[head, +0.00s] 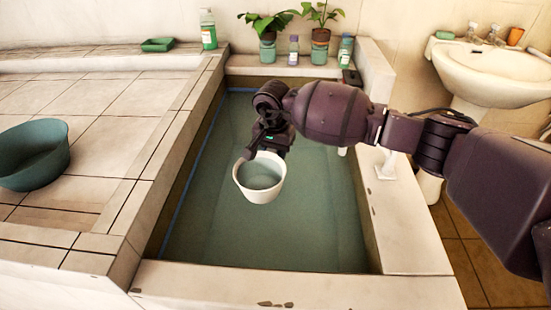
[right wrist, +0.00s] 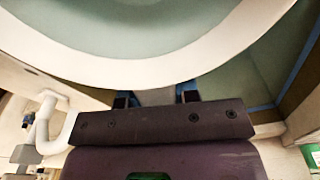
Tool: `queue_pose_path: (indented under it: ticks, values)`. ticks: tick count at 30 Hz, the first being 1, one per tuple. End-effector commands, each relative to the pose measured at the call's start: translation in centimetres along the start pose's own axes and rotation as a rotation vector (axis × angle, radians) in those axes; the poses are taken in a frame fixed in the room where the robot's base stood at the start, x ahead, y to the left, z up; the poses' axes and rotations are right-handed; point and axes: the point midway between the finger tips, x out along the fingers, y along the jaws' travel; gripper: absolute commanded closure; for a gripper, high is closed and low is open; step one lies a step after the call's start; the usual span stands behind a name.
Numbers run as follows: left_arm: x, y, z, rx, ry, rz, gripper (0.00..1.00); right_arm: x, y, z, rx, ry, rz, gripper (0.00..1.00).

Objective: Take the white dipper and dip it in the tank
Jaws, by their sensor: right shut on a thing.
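The white dipper (head: 260,190) is a round cup with greenish water or a green inside showing in it. It is held upright over the middle of the tank (head: 310,222), which is filled with green water. My right gripper (head: 266,150) is shut on the dipper at its far side. In the right wrist view the dipper's white rim (right wrist: 150,68) fills the upper part, just beyond the gripper fingers (right wrist: 155,98). I cannot tell whether the dipper's base touches the water. My left gripper is not in view.
A green basin (head: 34,155) stands on the tiled ledge at left. Bottles and potted plants (head: 268,45) line the tank's back ledge, with a soap bottle (head: 208,30) at the back left. A white sink (head: 497,72) is at the right. The tank's right wall (head: 410,225) lies below my arm.

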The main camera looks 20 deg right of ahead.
Motion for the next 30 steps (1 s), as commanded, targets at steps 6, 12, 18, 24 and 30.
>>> queue_pose_path:
  ticks: [6, 12, 18, 24, 30]
  values:
    - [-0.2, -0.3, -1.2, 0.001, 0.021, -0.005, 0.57, -2.6, -0.1, -0.3, 0.001, -0.009, -0.006, 1.0]
    - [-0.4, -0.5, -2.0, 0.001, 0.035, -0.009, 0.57, -4.4, -0.1, -0.4, 0.001, -0.023, -0.006, 1.0]
    - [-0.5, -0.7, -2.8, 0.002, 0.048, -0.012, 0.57, -6.2, -0.1, -0.5, 0.001, -0.037, -0.005, 1.0]
    - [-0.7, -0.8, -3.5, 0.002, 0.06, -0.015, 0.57, -8.1, -0.1, -0.7, 0.001, -0.05, -0.006, 1.0]
    - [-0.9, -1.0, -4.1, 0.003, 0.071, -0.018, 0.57, -9.9, -0.1, -0.8, 0.001, -0.064, -0.005, 1.0]
